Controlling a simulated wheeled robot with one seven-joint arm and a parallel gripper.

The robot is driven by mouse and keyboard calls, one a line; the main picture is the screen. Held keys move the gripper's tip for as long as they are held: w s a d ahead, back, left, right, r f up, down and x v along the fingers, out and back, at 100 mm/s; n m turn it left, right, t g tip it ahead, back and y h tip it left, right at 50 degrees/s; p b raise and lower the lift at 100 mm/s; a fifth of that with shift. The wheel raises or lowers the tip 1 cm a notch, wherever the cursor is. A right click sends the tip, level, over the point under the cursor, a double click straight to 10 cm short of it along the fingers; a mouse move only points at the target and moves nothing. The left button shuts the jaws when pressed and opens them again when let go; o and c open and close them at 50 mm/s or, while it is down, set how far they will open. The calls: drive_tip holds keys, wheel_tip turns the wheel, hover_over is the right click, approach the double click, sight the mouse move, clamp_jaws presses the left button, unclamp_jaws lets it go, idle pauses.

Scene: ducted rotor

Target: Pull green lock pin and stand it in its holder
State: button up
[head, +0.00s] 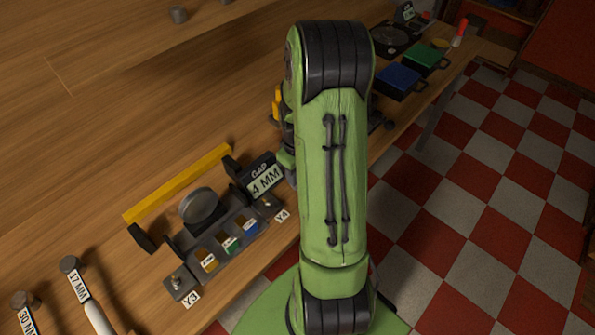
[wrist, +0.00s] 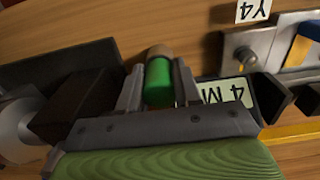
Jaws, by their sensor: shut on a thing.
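The green lock pin (wrist: 159,82) is an upright-looking green cylinder with a tan-brown end, seen in the wrist view. My gripper (wrist: 158,88) is shut on it, one grey finger on each side. Its lower end is hidden behind the gripper body, and I cannot tell whether it still touches anything. In the head view my green arm covers the gripper and the pin. I cannot make out the pin's holder for certain in either view.
A grey rack (head: 226,258) with yellow, green and blue tabs sits near the front edge. A yellow bar (head: 178,184) and a GAP 4 MM sign (head: 263,177) are beside it. Blue (head: 398,80) and green (head: 427,56) trays lie farther right. Wooden bench left is mostly clear.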

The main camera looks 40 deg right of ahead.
drive_tip(key=shift+r, duration=0.1)
drive_tip(key=shift+r+p, duration=1.2)
drive_tip(key=shift+r, duration=0.2)
drive_tip(key=shift+f, duration=0.25)
drive_tip(key=shift+f+b, duration=1.3)
drive_tip(key=shift+b, duration=0.05)
drive_tip(key=o, duration=1.1)
drive_tip(key=shift+r, duration=0.1)
